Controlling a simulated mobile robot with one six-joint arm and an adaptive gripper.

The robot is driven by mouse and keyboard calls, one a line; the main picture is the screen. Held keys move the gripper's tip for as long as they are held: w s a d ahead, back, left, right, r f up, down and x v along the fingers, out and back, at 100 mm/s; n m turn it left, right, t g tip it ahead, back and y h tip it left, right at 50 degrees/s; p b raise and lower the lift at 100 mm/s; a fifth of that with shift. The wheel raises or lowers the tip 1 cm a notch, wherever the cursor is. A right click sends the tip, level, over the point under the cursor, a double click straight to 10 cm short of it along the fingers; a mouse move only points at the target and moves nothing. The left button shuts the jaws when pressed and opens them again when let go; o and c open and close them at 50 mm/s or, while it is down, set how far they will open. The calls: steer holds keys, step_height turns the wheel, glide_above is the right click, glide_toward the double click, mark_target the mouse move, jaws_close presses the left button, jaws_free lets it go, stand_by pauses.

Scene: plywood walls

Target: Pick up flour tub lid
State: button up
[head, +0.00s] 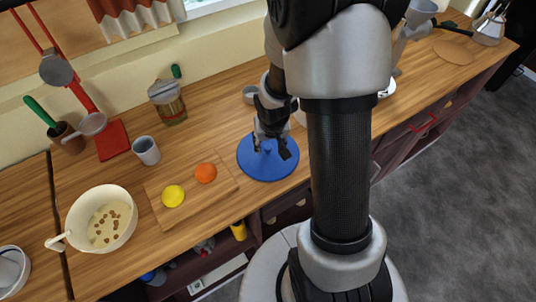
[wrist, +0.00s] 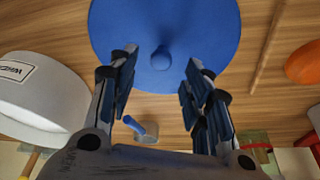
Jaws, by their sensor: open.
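The flour tub lid is a round blue disc (head: 260,171) with a small raised knob in its middle, lying on the wooden counter near its front edge. In the wrist view the lid (wrist: 205,25) fills the top middle, its knob between my fingertips but apart from both. My gripper (head: 272,150) is open, pointing down over the lid; it also shows in the wrist view (wrist: 160,65). It holds nothing. A white tub with a label (wrist: 30,98) stands left of the gripper in the wrist view; in the head view my arm mostly hides it.
A cutting board (head: 222,190) with an orange (head: 206,173) and a yellow lemon-like fruit (head: 173,196) lies left of the lid. A grey cup (head: 146,151), a jar (head: 168,103) and a cream pot (head: 85,226) stand further left. Counter between jar and lid is clear.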

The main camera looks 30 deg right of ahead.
mark_target(268, 147)
steer(key=b+x, duration=0.1)
steer(key=x, duration=0.2)
steer(key=shift+w+f+b, duration=0.1)
steer(key=shift+f+b, duration=0.25)
steer(key=shift+b, duration=0.05)
steer(key=shift+r, duration=0.15)
steer(key=shift+c, duration=0.5)
jaws_close()
